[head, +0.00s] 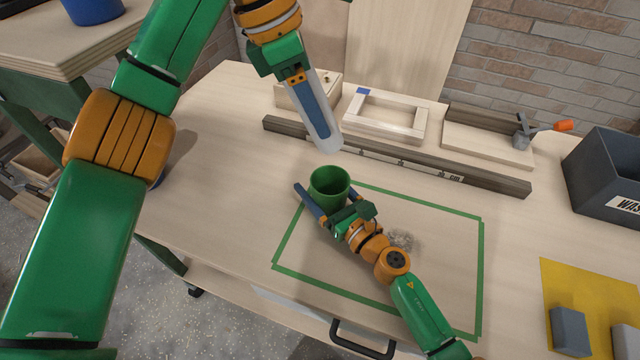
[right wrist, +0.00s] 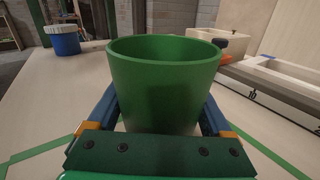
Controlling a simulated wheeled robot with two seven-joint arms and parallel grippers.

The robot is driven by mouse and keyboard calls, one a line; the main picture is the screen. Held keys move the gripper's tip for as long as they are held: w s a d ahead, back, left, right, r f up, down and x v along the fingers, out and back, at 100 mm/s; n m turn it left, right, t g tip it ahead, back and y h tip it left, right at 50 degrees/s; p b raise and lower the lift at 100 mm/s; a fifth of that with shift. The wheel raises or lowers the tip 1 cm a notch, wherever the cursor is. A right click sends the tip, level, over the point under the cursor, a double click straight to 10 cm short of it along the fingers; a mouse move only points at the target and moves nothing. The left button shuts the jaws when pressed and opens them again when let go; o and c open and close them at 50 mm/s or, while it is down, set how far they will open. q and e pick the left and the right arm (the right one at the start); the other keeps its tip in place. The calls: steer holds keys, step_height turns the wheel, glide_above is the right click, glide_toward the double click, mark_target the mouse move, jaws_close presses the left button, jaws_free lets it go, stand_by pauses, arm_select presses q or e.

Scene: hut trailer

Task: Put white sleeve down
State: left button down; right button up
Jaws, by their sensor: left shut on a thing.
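The white sleeve (head: 330,136) is a pale tube hanging tilted above the table, just behind the green cup. My left gripper (head: 312,104) is shut on it, with a blue finger along its side. The green cup (head: 329,182) is upright, with its mouth up, near the back-left of the green taped outline; it fills the middle of the right wrist view (right wrist: 164,85). My right gripper (head: 329,203) has one finger on each side of the cup. I cannot tell whether the fingers press on it.
A long dark rail with a scale (head: 480,179) lies behind the outline, with a wooden frame (head: 419,128) and a clamp board (head: 487,146) behind it. A grey waste bin (head: 598,180) and yellow mat (head: 575,280) are at right. Bare table lies left of the outline.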

steer(key=c, duration=0.6)
arm_select(q)
step_height(320, 180, down, 11)
steer(key=m, duration=0.2)
steer(key=shift+w+g, duration=0.25)
steer(key=shift+g, duration=0.15)
steer(key=shift+d, duration=0.1)
steer(key=shift+c, duration=0.9)
jaws_free()
steer(key=a, duration=0.3)
steer(key=shift+a, duration=0.25)
